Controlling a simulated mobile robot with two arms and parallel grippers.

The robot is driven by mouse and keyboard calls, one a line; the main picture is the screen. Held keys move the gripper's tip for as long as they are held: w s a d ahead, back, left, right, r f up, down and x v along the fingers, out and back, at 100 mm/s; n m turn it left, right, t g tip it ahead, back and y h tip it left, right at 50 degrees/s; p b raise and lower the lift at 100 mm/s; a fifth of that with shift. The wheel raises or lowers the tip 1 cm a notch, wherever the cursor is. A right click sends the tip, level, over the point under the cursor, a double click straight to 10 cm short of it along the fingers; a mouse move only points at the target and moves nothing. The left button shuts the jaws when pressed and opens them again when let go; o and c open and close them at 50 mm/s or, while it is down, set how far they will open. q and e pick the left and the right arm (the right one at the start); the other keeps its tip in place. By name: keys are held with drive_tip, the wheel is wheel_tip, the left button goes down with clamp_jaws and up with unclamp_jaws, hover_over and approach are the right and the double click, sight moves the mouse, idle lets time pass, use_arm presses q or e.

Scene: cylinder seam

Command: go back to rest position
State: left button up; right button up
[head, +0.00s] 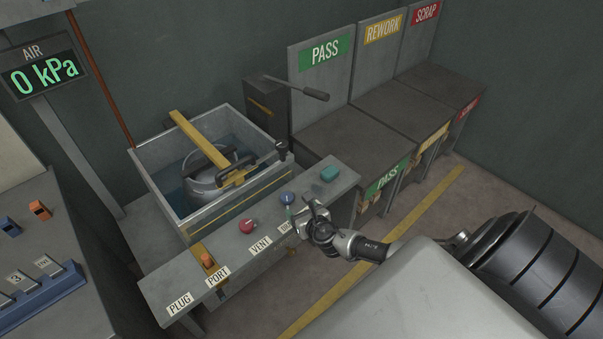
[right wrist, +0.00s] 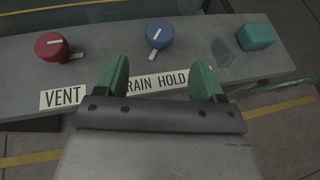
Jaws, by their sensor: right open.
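My right gripper (head: 298,214) reaches in from the right in the head view, at the front edge of the grey control panel (head: 222,247). In the right wrist view its two green fingers (right wrist: 160,80) are apart with nothing between them. They hang over the printed label strip, just in front of the blue knob (right wrist: 159,33), and partly cover the lettering. The blue knob also shows in the head view (head: 287,198). I see no contact between fingers and knob. My left gripper is not in view.
A red knob (head: 248,226) and a teal block (head: 330,173) flank the blue knob. Behind is a water tank (head: 254,187) holding a metal cylinder (head: 203,180) under a yellow bar (head: 199,140). The AIR display (head: 45,77) reads 0 kPa. PASS, REWORK and SCRAP stations stand behind right.

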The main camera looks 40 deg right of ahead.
idle(0.5)
drive_tip(key=s+a+f+m+g, duration=0.3)
drive_tip(key=s+f+m+g, duration=0.4)
drive_tip(key=s+f+m, duration=1.05)
drive_tip(key=s+a+f+m+g, duration=0.1)
drive_tip(key=s+a+f+m, duration=0.2)
drive_tip(key=s, duration=0.5)
drive_tip(key=s+a+f+m+g+y, duration=0.1)
drive_tip(key=s+a+f+m+g, duration=0.1)
drive_tip(key=s+m, duration=0.4)
drive_tip(key=s+a+f+m+g+y, duration=0.1)
drive_tip(key=s+a+f+m, duration=0.3)
drive_tip(key=s, duration=0.8)
drive_tip(key=shift+s+a+f+m+g, duration=0.2)
drive_tip(key=shift+a+f+m+g, duration=0.1)
drive_tip(key=shift+f+m+g, duration=0.4)
idle(0.4)
